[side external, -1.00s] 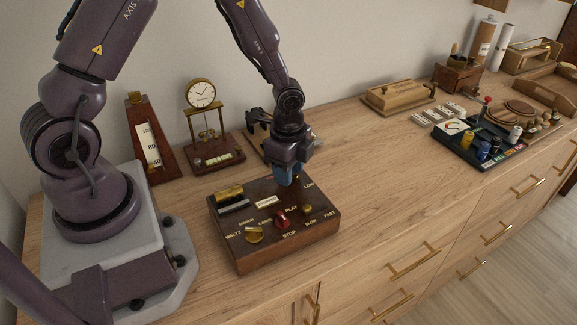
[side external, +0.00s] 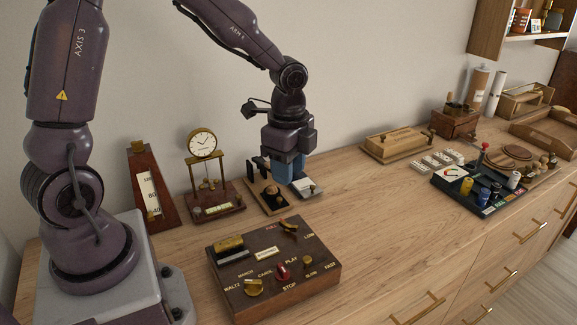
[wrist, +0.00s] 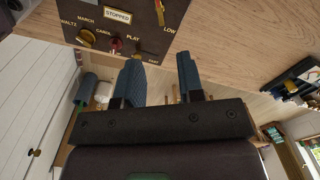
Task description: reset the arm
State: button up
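The control box also shows at the top of the wrist view (wrist: 140,35), with a small sign (wrist: 117,16) reading STOPPED. A brass lever (side external: 288,226) near LOW, a red knob (side external: 282,271) and brass knobs are on its top.
A metronome (side external: 150,190) and a gold clock (side external: 202,144) stand behind the box on the left. The countertop between is clear.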

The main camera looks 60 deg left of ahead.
jog(key=s+d+r+n+t, duration=0.2)
jog(key=s+r+n+t, duration=0.3)
jog(key=s+r+n, duration=0.7)
notch_tip(320, 180, up, 3)
jog(key=s, duration=0.2)
jog(key=shift+s+d+t, duration=0.25)
jog(key=shift+s+t, duration=0.05)
dwell(1.3)
